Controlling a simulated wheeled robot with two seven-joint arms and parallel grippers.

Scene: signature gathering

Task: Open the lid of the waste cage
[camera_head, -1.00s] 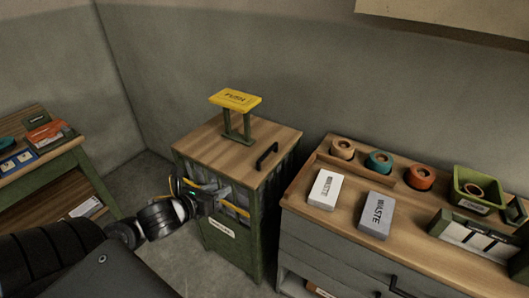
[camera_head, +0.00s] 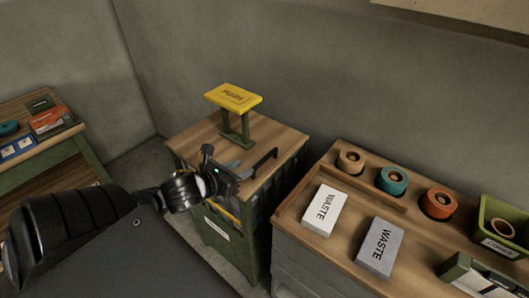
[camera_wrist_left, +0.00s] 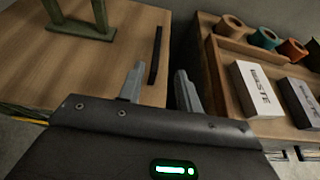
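The waste cage (camera_head: 230,232) is a green-framed box with a wooden lid (camera_head: 207,135), which lies flat and shut. A black bar handle (camera_head: 267,160) sits near the lid's right edge, and it also shows in the left wrist view (camera_wrist_left: 155,55). My left gripper (camera_head: 228,163) is at the lid's front edge, close to the handle. In the left wrist view its two fingers (camera_wrist_left: 159,70) are spread and empty, with the handle ahead between them. I cannot tell whether a finger touches the lid. My right gripper is not in view.
A yellow push plate (camera_head: 233,96) stands on a green post on the lid. At right, a wooden-topped cabinet (camera_head: 300,232) holds a white waste box (camera_head: 325,210), a grey waste box (camera_head: 380,247) and several tape rolls. A shelf table (camera_head: 62,140) stands at left.

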